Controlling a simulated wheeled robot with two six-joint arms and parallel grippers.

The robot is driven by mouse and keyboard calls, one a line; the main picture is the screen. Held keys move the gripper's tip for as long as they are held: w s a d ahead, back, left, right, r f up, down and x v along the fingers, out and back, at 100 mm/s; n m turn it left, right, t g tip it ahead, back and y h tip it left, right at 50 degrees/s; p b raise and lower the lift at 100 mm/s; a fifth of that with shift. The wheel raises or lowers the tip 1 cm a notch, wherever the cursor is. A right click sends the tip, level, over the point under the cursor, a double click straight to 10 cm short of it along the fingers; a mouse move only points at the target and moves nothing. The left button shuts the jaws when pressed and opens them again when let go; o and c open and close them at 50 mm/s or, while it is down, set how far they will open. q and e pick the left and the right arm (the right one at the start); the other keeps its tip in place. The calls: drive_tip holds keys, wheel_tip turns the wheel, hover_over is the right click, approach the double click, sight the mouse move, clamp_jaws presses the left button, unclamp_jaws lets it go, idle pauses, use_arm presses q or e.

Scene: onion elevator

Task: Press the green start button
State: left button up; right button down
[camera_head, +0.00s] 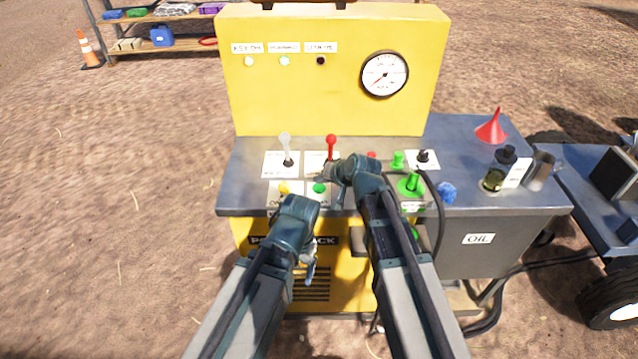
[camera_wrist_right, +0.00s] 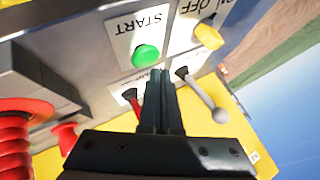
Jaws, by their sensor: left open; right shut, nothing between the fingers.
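The green start button (camera_head: 319,188) sits on a white plate on the grey panel of the yellow power unit. In the right wrist view the round green button (camera_wrist_right: 146,56) shows beside the word START. My right gripper (camera_head: 325,173) is shut and empty just above the button in the head view. In the right wrist view its fingertips (camera_wrist_right: 160,72) are right next to the button's edge; I cannot tell whether they touch it. My left gripper (camera_head: 309,268) hangs lower, in front of the unit, open and mostly hidden by its own wrist.
A red lever (camera_head: 331,145) and a white lever (camera_head: 286,147) stand behind the button. A yellow knob (camera_head: 284,188) is to its left. Green valves (camera_head: 411,184) and a black hose are to the right. A gauge (camera_head: 384,74) is on the yellow back panel.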

sight(321, 189)
drive_tip(key=shift+r, duration=0.25)
wheel_tip(321, 189, up, 5)
drive_tip(key=p, duration=0.5)
drive_tip(key=shift+f, duration=0.1)
idle(0.7)
drive_tip(key=s+d+f+n+g+h, duration=0.2)
drive_tip(key=s, duration=0.6)
drive_tip(key=s+d+f+n+g+h, duration=0.1)
drive_tip(key=s+f+g+h, duration=0.1)
drive_tip(key=s, duration=0.7)
drive_tip(key=s+d+f+n+g+h, duration=0.2)
drive_tip(key=s+g, duration=0.1)
drive_tip(key=s, duration=0.5)
drive_tip(key=shift+s+d+f+n+g+h, duration=0.25)
drive_tip(key=shift+s+d+n+g+h, duration=0.05)
drive_tip(key=shift+g+h, duration=0.1)
